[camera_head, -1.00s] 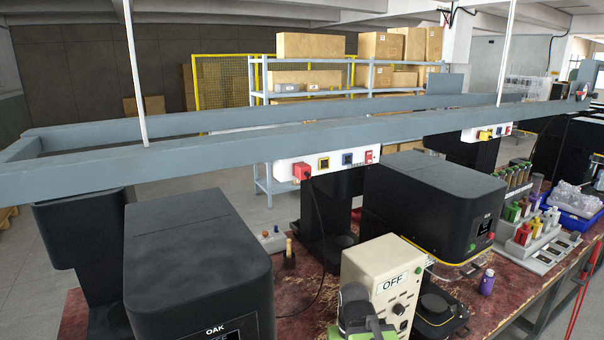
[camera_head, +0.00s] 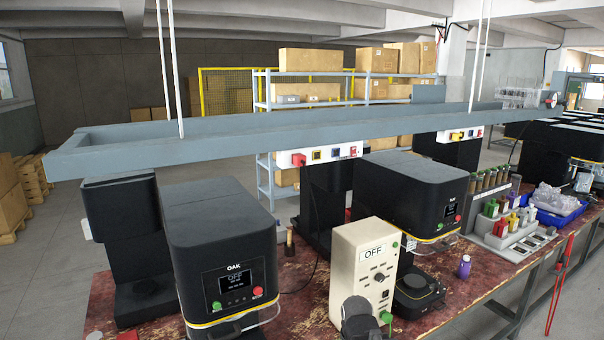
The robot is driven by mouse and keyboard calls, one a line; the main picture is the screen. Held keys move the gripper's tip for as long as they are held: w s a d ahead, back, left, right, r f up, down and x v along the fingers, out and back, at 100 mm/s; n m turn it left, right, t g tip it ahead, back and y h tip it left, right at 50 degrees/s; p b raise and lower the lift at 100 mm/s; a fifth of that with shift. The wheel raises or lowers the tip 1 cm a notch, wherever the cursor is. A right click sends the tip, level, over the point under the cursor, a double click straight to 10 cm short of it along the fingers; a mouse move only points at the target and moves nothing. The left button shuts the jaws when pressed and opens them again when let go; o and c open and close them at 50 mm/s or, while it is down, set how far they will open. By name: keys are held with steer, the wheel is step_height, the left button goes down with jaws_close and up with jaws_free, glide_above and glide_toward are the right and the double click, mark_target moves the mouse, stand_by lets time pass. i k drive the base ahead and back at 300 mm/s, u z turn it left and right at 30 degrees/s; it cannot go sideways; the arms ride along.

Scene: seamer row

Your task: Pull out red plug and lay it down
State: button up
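The red plug (camera_head: 298,159) sits in the left end of a white socket strip (camera_head: 318,156) under the grey overhead beam. It stands above the bench, between two black machines. Part of a dark cord shows lower down (camera_head: 314,273), near the bench top. The red and black bench top (camera_head: 292,278) has a bare patch below the plug, between the machines.
The grey beam (camera_head: 300,127) crosses above the bench. The OAK machine (camera_head: 219,250) and the cream OFF box (camera_head: 362,262) stand in front. A wooden-handled tool (camera_head: 290,241) stands near the bare patch. A purple bottle (camera_head: 464,266) stands to the right.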

mark_target(298, 160)
steer(key=u, duration=0.1)
steer(key=k, duration=0.35)
steer(key=u, duration=2.7)
steer(key=k, duration=1.75)
steer(key=z, duration=0.8)
steer(key=i, duration=1)
steer(key=u, duration=0.05)
